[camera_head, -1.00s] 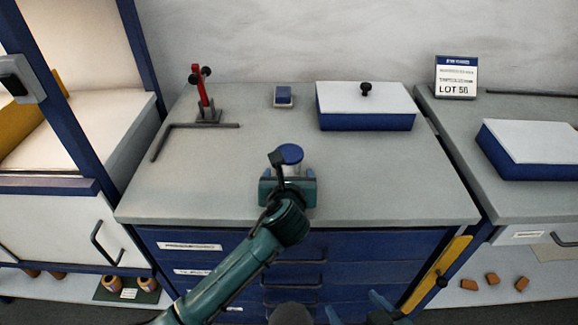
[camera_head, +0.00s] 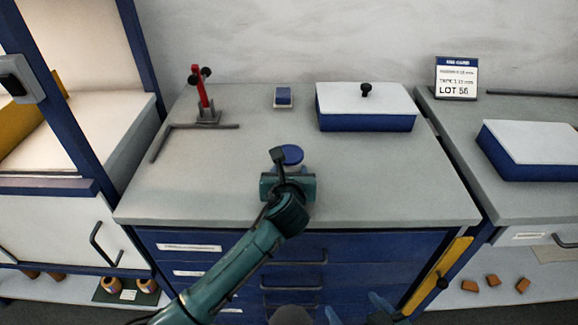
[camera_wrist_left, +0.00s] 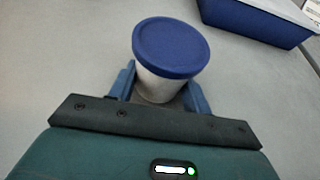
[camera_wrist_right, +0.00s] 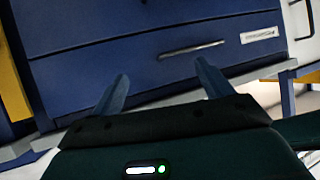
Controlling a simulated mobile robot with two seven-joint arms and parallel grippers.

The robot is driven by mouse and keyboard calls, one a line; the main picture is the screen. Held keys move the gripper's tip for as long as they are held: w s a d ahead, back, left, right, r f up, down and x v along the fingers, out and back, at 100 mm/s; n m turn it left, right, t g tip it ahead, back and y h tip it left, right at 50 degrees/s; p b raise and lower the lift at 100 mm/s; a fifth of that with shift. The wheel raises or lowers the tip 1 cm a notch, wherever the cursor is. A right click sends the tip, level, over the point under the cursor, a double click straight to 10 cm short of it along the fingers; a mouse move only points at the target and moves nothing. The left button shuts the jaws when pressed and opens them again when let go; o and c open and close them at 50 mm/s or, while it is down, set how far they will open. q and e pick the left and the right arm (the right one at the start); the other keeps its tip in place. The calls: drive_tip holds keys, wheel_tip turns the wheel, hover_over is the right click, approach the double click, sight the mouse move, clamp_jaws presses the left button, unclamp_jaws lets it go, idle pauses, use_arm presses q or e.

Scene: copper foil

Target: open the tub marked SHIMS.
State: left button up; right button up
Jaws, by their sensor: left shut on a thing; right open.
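A small white tub with a round blue lid (camera_wrist_left: 171,46) stands upright between the fingers of my left gripper (camera_wrist_left: 166,92), which is shut on its body. In the head view the blue lid (camera_head: 291,154) shows just beyond my left gripper (camera_head: 288,178), over the grey bench top. The lid sits on the tub. No SHIMS marking is readable from these views. My right gripper (camera_wrist_right: 160,88) is open and empty, low in front of the blue drawers; in the head view it shows only at the bottom edge.
A blue box with a white lid and black knob (camera_head: 366,108) stands at the back right. A red clamp stand (camera_head: 205,97), a dark L-shaped rod (camera_head: 200,126) and a small blue block (camera_head: 284,97) lie behind. The bench right of the tub is clear.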

sight(288, 157)
use_arm(q)
drive_tip(key=shift+c, duration=0.7)
wheel_tip(288, 157, up, 10)
drive_tip(key=shift+p, duration=0.8)
drive_tip(key=o, duration=0.5)
drive_tip(key=c, duration=0.8)
